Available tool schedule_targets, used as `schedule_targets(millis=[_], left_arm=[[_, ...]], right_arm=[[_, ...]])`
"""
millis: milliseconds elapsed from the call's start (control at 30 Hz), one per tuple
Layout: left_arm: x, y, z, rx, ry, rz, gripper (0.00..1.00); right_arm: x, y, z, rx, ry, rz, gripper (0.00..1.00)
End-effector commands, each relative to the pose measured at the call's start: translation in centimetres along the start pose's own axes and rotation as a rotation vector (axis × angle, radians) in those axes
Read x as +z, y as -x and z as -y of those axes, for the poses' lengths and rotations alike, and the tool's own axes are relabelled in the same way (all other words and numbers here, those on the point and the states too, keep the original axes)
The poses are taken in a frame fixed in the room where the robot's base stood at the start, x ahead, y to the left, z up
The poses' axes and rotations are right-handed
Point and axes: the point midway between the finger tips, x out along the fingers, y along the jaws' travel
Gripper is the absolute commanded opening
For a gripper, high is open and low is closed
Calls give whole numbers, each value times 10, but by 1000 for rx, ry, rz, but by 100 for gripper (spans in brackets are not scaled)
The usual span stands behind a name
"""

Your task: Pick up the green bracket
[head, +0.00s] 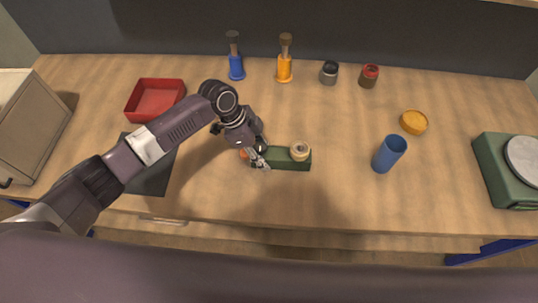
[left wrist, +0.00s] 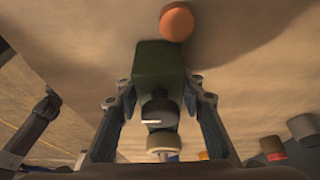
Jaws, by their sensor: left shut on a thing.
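The green bracket (head: 288,164) is a long dark green block lying on the wooden table near its front middle. A beige ring (head: 300,150) sits on its right end. My left gripper (head: 260,160) is at the bracket's left end. In the left wrist view, the fingers of my left gripper (left wrist: 160,98) stand on both sides of the green bracket (left wrist: 158,64), shut on it. A dark round part and the beige ring (left wrist: 163,146) show on the bracket there. I cannot tell whether the bracket touches the table. My right gripper is not in view.
An orange round thing (left wrist: 177,21) lies close to the bracket's end.

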Motion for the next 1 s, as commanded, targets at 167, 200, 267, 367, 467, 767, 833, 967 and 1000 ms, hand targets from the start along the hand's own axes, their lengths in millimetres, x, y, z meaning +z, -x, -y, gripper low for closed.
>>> schedule_targets(millis=[167,200,267,367,467,767,833,967,1000], left_arm=[[-8,15,3,-7,-4,-7,0],[-10,20,3,-8,-5,-7,0],[-14,29,3,-9,-5,-6,0],[-23,49,3,-10,-6,-9,0],[-33,73,3,-11,-8,-9,0],[-61,143,2,-9,-5,-7,0],[-66,155,2,-9,-5,-7,0],[-73,172,2,-6,-4,-6,0],[-74,175,2,-6,-4,-6,0]], right_arm=[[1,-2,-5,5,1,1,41],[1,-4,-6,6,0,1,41],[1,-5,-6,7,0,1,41],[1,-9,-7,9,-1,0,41],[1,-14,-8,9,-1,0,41],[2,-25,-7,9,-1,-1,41],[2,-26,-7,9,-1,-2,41],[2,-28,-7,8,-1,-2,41],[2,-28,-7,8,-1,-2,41]])
